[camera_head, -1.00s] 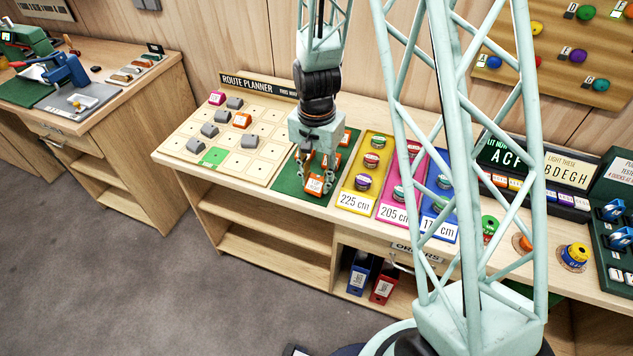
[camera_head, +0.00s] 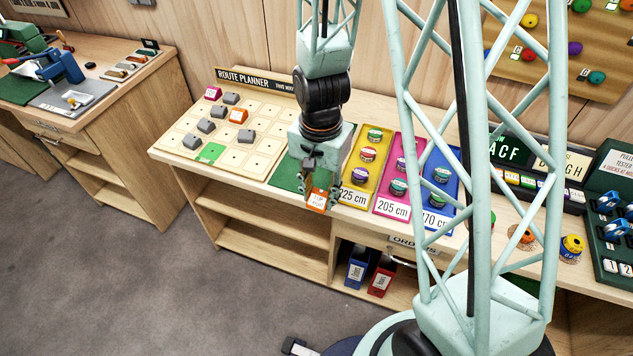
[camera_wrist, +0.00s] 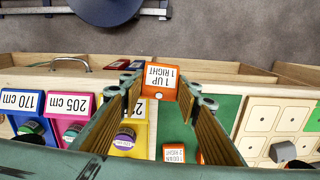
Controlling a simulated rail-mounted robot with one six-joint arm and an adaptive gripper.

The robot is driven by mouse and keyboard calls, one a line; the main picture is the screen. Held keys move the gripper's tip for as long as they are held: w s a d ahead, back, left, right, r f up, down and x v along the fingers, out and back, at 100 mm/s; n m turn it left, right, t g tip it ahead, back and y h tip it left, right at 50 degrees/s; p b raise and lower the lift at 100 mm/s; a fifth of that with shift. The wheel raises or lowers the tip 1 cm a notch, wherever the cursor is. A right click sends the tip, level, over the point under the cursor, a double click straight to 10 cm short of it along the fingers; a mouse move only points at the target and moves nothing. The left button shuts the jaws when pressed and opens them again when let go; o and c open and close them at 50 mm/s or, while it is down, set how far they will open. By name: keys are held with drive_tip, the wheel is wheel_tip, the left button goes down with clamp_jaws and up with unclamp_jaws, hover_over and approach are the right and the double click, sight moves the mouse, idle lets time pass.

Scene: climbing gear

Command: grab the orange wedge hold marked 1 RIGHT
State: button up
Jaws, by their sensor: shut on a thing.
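My gripper (camera_head: 317,203) is shut on an orange wedge (camera_head: 318,196). In the wrist view the wedge (camera_wrist: 160,80) sits between the fingertips of my gripper (camera_wrist: 160,88). Its white label shows upside down and reads "1 UP 1 RIGHT". It is held above the front part of the green mat (camera_head: 285,174). Another orange wedge (camera_wrist: 174,153) lies on the mat below in the wrist view; its label seems to read "DOWN, 1 RIGHT". In the head view my gripper and wrist hide the other orange wedges.
The route planner board (camera_head: 258,160) lies left of the mat, with several grey wedges, an orange one (camera_head: 238,116) and a pink one (camera_head: 212,93). Yellow (camera_head: 352,196), pink (camera_head: 390,207) and blue (camera_head: 435,219) panels with round tapes stand close on the right. The floor in front is clear.

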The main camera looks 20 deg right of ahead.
sight(323, 211)
drive_tip(key=shift+s+a+b, duration=0.2)
drive_tip(key=shift+s+b, duration=0.5)
drive_tip(key=shift+s, duration=0.2)
drive_tip(key=shift+s+a+b, duration=0.15)
drive_tip(key=shift+s+b, duration=0.5)
drive_tip(key=shift+s, duration=0.25)
drive_tip(key=shift+b, duration=0.7)
drive_tip(key=b, duration=0.2)
drive_tip(key=s+b, duration=0.1)
drive_tip(key=b, duration=0.1)
drive_tip(key=shift+s+a+r, duration=0.15)
drive_tip(key=shift+s, duration=0.1)
drive_tip(key=shift+s+b, duration=0.3)
drive_tip(key=shift+b, duration=0.6)
drive_tip(key=shift+s+r+b, duration=0.15)
drive_tip(key=shift+s+b, duration=0.05)
drive_tip(key=shift+b, duration=0.15)
